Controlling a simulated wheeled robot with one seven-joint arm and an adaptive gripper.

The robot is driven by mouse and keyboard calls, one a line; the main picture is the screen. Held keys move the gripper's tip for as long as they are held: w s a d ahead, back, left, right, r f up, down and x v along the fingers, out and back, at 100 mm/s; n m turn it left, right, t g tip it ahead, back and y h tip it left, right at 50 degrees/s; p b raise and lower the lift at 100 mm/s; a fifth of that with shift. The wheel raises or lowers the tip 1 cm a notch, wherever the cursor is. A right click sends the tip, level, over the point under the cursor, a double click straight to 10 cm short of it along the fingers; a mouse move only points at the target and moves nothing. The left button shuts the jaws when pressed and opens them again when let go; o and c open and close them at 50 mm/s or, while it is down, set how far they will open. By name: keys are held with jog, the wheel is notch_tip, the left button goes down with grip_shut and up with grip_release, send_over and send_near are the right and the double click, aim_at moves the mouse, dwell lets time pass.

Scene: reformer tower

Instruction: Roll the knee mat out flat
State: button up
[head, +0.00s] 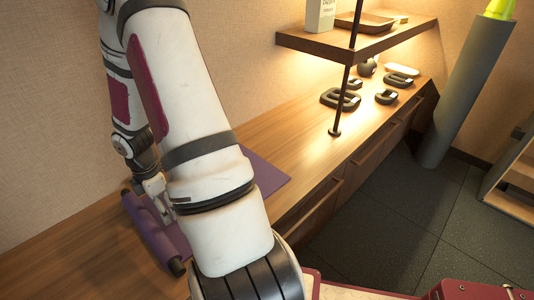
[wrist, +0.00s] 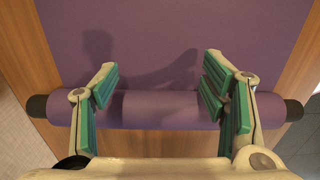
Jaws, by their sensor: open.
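The purple knee mat (head: 258,172) lies on the wooden counter, partly flat and partly rolled. Its rolled part (head: 158,240) shows at the lower left of the head view, with a dark end. In the wrist view the flat sheet (wrist: 210,30) spreads toward the top, and the roll (wrist: 160,109) runs across the middle with dark ends at both sides. My gripper (wrist: 158,82) is open above the mat, its green-padded fingers apart and overlapping the roll in view. I cannot tell whether they touch it. My arm hides much of the mat in the head view.
Several dark weights (head: 340,99) sit farther along the counter (head: 290,125). A shelf (head: 330,45) with a tray and a white box hangs above on a dark post (head: 342,100). Drawers line the counter front. A grey cylinder (head: 465,90) stands at the right. Counter between mat and post is clear.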

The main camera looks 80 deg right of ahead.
notch_tip(320, 180, up, 9)
jog(key=p, duration=0.8)
jog(key=shift+f, duration=0.15)
